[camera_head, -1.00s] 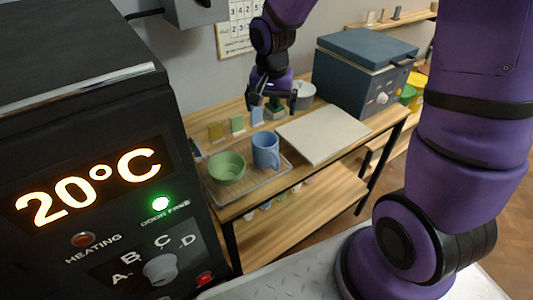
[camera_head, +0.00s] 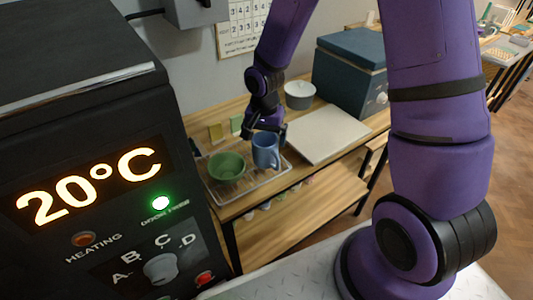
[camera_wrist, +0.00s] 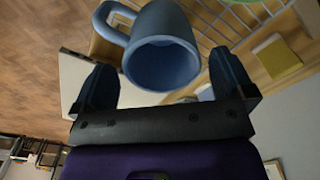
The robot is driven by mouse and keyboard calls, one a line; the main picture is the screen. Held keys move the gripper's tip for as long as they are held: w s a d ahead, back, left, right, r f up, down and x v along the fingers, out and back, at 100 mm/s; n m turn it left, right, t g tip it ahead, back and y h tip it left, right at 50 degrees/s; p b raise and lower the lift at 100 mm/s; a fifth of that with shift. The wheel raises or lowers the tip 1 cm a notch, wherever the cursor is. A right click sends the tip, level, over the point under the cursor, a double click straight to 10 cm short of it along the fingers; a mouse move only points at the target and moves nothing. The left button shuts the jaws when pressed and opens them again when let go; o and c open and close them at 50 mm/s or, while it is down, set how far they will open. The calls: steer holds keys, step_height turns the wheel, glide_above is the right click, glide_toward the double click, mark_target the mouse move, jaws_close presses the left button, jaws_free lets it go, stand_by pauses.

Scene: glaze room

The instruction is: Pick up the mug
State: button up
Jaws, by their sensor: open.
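The blue mug (camera_head: 265,153) stands upright on a wire rack (camera_head: 250,190) on the wooden table, beside a green bowl (camera_head: 226,167). My gripper (camera_head: 264,132) is at the mug's top, just behind its rim in the head view. In the wrist view the mug (camera_wrist: 163,55) shows its open mouth and its handle, at the upper left. The gripper's two fingers (camera_wrist: 165,85) stand apart, with the mug's rim between or just beyond them. I cannot tell whether they touch it.
A pale flat board (camera_head: 328,134) lies right of the rack. A grey pot (camera_head: 299,95) and a dark blue box (camera_head: 349,78) stand behind it. Small coloured tiles (camera_head: 215,132) stand behind the bowl. A black kiln (camera_head: 90,150) fills the left side.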

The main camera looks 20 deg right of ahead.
mark_target(268, 155)
steer(key=shift+f, duration=2.15)
steer(key=c, duration=0.9)
steer(key=shift+r, duration=0.1)
steer(key=shift+c, duration=0.2)
